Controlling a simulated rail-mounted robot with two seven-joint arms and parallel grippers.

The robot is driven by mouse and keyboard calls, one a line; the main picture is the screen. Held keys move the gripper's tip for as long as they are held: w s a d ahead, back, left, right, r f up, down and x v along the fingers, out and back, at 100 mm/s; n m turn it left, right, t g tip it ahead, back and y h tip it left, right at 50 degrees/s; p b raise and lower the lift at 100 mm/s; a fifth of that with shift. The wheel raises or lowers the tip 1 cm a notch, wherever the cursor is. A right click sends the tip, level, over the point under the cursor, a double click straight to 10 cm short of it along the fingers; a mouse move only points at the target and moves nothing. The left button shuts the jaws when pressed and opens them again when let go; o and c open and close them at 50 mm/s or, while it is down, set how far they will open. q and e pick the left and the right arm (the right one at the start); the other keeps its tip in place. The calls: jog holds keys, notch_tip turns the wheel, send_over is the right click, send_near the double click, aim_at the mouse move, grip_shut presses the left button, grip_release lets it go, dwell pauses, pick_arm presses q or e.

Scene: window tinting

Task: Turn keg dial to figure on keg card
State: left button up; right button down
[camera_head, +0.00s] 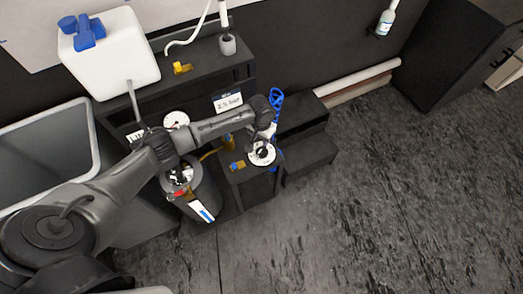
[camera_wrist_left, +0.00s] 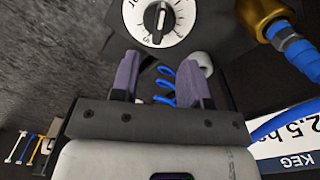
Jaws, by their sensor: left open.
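The keg dial (camera_wrist_left: 157,18) is a white round scale with a black knob bearing a white pointer line, at the top of the left wrist view. In the head view the dial (camera_head: 262,155) sits on a dark stand. My left gripper (camera_wrist_left: 162,68) is open and empty, its two fingers pointing toward the dial, apart from the knob. In the head view my left gripper (camera_head: 267,136) is just above the dial, partly hidden by its own wrist. The keg card (camera_wrist_left: 290,145) is white, partly cut off, and shows "2.5 ba" and "KEG". It also stands in the head view (camera_head: 228,102).
A blue coiled hose (camera_head: 276,98) rises behind the dial. A brass fitting with a blue hose (camera_wrist_left: 270,20) is right of the dial. A dark keg-like vessel (camera_head: 203,190) stands left of the stand. Open floor (camera_head: 390,190) lies to the right.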

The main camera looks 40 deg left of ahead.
aim_at(261, 150)
pick_arm(q)
notch_tip(261, 150, down, 8)
jog(key=b, duration=0.2)
jog(key=shift+f+b, duration=0.25)
jog(key=shift+b, duration=0.1)
jog(key=shift+f, duration=0.65)
jog(key=shift+c, duration=0.8)
grip_shut()
